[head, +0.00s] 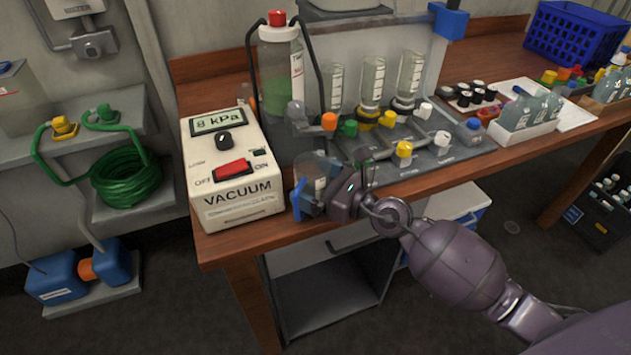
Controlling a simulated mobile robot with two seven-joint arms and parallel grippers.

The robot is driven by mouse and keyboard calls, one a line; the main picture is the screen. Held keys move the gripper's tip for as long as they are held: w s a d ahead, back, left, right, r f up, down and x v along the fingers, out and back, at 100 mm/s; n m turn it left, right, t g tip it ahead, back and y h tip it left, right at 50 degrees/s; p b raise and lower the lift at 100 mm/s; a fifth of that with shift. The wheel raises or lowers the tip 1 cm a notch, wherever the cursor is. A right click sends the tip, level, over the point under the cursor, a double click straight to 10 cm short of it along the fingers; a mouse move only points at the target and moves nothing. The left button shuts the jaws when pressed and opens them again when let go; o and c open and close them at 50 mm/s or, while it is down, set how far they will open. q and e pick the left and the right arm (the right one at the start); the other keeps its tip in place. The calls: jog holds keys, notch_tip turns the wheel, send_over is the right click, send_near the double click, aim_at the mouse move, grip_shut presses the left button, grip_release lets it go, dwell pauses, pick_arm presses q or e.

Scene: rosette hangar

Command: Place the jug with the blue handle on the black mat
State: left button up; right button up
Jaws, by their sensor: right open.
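A small clear jug (314,168) with blue on its left side stands near the front edge of the wooden bench, just right of the vacuum unit. My right gripper (327,190) comes in from the right at the jug and covers its lower right part. The gripper is open. Whether its fingers touch the jug, I cannot tell. My left gripper is not in view.
The vacuum unit (232,165) stands close left of the jug. A bottle with a red cap (281,65), upturned bottles (372,75) and coloured valves (404,149) crowd the area behind. A white tray of bottles (525,130) and a blue basket (573,35) are farther right.

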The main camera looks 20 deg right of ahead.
jog(key=b+v, duration=0.4)
jog(key=v, duration=0.8)
jog(key=shift+r, duration=0.1)
